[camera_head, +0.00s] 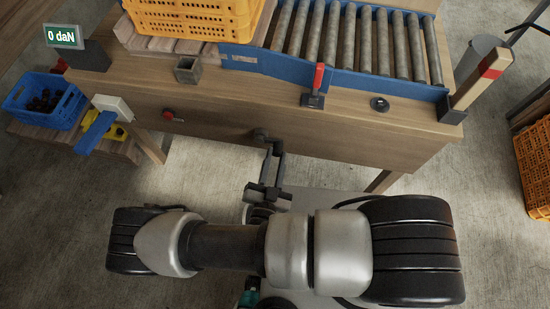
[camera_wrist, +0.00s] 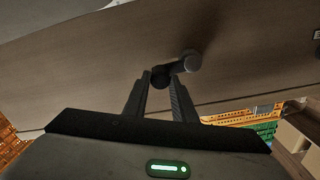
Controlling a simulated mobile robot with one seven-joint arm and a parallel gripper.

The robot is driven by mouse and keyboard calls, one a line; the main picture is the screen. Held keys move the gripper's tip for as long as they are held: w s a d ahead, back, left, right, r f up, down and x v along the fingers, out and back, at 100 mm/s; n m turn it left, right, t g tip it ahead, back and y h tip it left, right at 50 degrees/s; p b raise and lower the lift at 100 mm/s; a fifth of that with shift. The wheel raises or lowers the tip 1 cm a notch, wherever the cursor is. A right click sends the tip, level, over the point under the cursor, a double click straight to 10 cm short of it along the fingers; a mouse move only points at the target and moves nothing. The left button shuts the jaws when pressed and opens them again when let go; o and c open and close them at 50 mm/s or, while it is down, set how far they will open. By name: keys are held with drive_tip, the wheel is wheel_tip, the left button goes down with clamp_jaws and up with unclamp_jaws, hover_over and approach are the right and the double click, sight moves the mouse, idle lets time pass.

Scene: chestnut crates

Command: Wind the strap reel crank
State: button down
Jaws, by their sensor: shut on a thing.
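The dark crank (camera_head: 261,133) sticks out from the front face of the wooden bench, below its top. It also shows in the wrist view, its round end (camera_wrist: 191,60) to the right of my fingertips. My gripper (camera_head: 274,152) reaches up to the crank from below. In the wrist view my gripper (camera_wrist: 161,76) has its two fingers shut on the crank's dark handle (camera_wrist: 161,82). The handle is mostly hidden between the fingers. I cannot make out the strap reel itself.
The wooden bench (camera_head: 215,108) carries a roller conveyor, a yellow crate (camera_head: 195,22), a red-handled lever (camera_head: 317,80) and a display (camera_head: 63,36) reading 0 daN. A blue crate (camera_head: 45,98) stands at left. An orange crate (camera_head: 535,165) stands at right.

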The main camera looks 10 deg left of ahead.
idle(0.3)
drive_tip(key=c, duration=1.5)
unclamp_jaws()
drive_tip(key=shift+o, duration=0.2)
drive_tip(key=s+a+p, duration=0.1)
drive_tip(key=s, duration=1.6)
drive_tip(key=shift+s+a, duration=0.15)
drive_tip(key=shift+s, duration=0.05)
drive_tip(key=shift+r, duration=0.1)
